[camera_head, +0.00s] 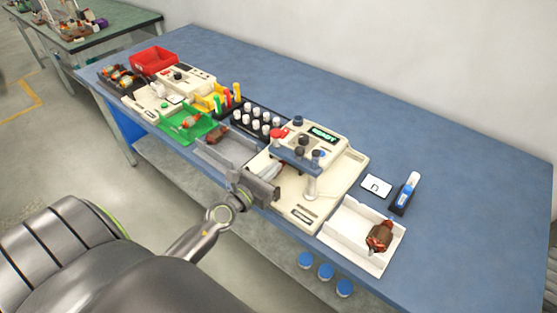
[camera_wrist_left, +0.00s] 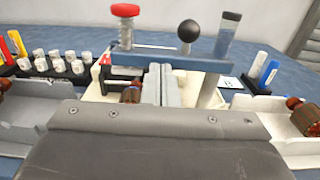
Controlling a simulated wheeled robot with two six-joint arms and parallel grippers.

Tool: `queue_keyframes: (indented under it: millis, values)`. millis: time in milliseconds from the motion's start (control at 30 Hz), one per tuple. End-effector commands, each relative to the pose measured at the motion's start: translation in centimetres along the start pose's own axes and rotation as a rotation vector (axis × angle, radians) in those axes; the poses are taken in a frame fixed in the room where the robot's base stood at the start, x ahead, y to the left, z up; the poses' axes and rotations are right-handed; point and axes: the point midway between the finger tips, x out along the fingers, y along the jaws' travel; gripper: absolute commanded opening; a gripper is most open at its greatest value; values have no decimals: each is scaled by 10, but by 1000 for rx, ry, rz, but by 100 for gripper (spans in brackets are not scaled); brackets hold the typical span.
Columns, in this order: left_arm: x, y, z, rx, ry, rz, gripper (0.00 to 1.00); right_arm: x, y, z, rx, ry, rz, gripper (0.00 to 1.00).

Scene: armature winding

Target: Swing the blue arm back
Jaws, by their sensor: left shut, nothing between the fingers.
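The blue arm (camera_head: 296,158) is a flat bar across the front of the cream winding machine (camera_head: 325,205). It carries a red knob (camera_wrist_left: 125,12) at its left end and a black ball knob (camera_wrist_left: 188,31) near the middle. A grey post (camera_wrist_left: 208,90) stands under its right part. In the left wrist view the blue arm (camera_wrist_left: 205,64) runs across just beyond my fingertips. My left gripper (camera_head: 272,188) is shut and empty, in front of and below the bar; its fingers (camera_wrist_left: 161,85) are together. Contact with the bar cannot be told. Part of a copper armature (camera_wrist_left: 131,94) shows behind the fingers.
A white tray (camera_head: 345,246) with a copper armature (camera_head: 380,236) lies right of the machine. A grey tray (camera_head: 212,152), a green tray (camera_head: 185,138) and a black rack of white spools (camera_head: 240,125) stand left. The table's back right is clear.

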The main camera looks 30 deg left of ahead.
Motion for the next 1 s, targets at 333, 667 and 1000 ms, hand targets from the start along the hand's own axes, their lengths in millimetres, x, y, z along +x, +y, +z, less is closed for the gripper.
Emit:
queue_keyframes:
  millis: [333, 667, 1000]
  values:
    - [27, 0, -1, 0, 1, 0, 0, -3, 0, 0, 0, 0, -1, 0]
    - [28, 0, -1, 0, 1, -1, 0, -3, -1, 0, 0, 0, -1, 0]
    - [33, 2, -5, 5, -2, -72, 0, 21, -3, 2, 0, 0, -1, 0]
